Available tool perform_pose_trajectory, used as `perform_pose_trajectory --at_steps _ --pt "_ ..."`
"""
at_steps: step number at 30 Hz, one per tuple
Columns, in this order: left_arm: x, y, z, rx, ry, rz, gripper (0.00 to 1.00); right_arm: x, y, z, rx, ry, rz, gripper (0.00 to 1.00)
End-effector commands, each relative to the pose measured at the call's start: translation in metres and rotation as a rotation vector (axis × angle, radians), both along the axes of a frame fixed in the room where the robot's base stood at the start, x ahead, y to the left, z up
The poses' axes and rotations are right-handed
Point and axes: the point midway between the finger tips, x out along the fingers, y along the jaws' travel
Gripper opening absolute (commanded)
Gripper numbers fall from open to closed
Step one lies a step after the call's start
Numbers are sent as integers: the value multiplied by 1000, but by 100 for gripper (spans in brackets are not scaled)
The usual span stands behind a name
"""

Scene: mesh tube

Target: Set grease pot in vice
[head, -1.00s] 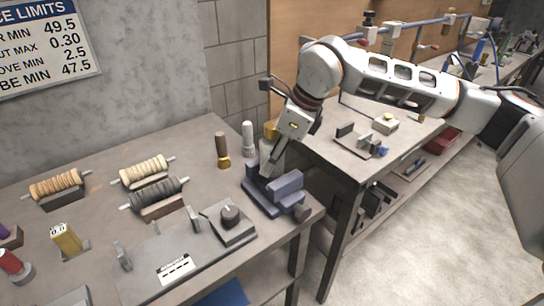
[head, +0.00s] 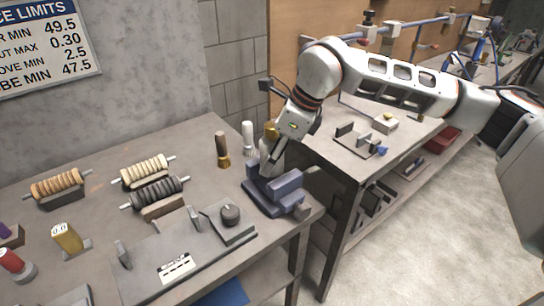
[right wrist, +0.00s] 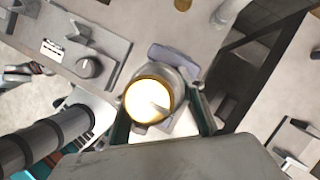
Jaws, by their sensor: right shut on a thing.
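The blue-grey vice (head: 287,185) stands at the right front corner of the near bench. My right gripper (head: 268,172) points down over the vice, its fingertips close to the jaws. In the right wrist view its fingers (right wrist: 163,125) are shut on the grease pot (right wrist: 148,101), a round pot with a yellow rim and a pale top. Parts of the vice (right wrist: 174,58) show around and below the pot. In the head view the gripper mostly hides the pot. I cannot tell whether the pot touches the vice jaws. My left gripper is not in view.
Mesh rolls (head: 145,170) are farther left. A second bench (head: 340,150) stands to the right.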

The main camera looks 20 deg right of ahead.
Motion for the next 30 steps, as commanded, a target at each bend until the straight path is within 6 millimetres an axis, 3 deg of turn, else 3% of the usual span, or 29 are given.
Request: perform_pose_trajectory --at_steps 25,26,27,30 --pt "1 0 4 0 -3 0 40 -1 0 -1 -1 3 0 9" --pt "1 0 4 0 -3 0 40 -1 0 -1 -1 3 0 46" --pt "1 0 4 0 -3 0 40 -1 0 -1 -1 3 0 57" --pt "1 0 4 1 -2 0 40 0 0 -1 -1 2 -1 58"
